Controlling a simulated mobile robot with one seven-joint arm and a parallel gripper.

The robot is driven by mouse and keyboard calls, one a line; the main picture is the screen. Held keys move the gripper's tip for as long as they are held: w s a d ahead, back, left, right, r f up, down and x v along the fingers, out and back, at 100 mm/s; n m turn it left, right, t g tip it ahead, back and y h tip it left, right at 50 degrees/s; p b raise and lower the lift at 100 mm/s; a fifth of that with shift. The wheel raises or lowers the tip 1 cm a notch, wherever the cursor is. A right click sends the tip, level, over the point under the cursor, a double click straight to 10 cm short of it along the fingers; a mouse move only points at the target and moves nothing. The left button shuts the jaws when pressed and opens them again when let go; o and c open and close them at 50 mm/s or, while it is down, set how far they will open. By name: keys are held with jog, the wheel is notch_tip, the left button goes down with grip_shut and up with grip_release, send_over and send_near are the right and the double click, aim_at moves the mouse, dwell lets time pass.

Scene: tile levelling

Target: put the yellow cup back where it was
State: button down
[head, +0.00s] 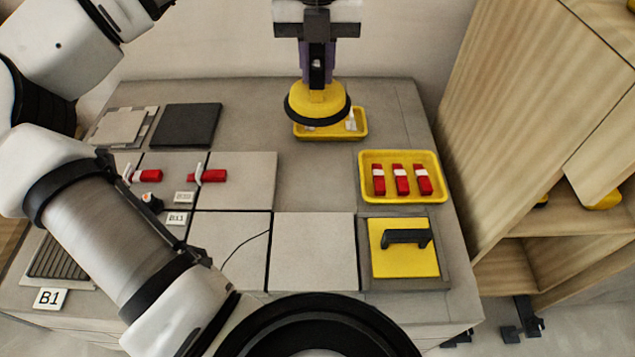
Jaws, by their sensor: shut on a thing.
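My gripper (317,58) is at the top middle of the head view, pointing down and shut on the yellow cup. The yellow cup (320,97) is a round suction-type cup with a black rim, and it looks upright. It overlaps the back part of a small yellow tray (362,134) and hides much of it. I cannot tell whether the cup touches the tray or hangs above it. Small white pieces show in the tray beside the cup. The fingertips are hard to make out against the dark and purple parts above the cup.
A yellow tray (400,155) with red-and-white wedges stands at the right, in front of a wooden shelf (520,120). A yellow plate with a black handle (403,262) lies nearer. Grey tiles (314,250), one cracked, cover the middle. A dark square (187,125) lies back left.

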aim_at(317, 107)
notch_tip(317, 107, down, 20)
jog(key=b, duration=0.6)
jog(key=shift+r+b, duration=0.15)
jog(key=shift+b, duration=0.2)
jog(key=shift+f, duration=0.2)
jog(key=c, duration=1.3)
grip_release()
notch_tip(317, 107, up, 12)
jog(key=p, duration=0.4)
jog(key=shift+r, duration=0.2)
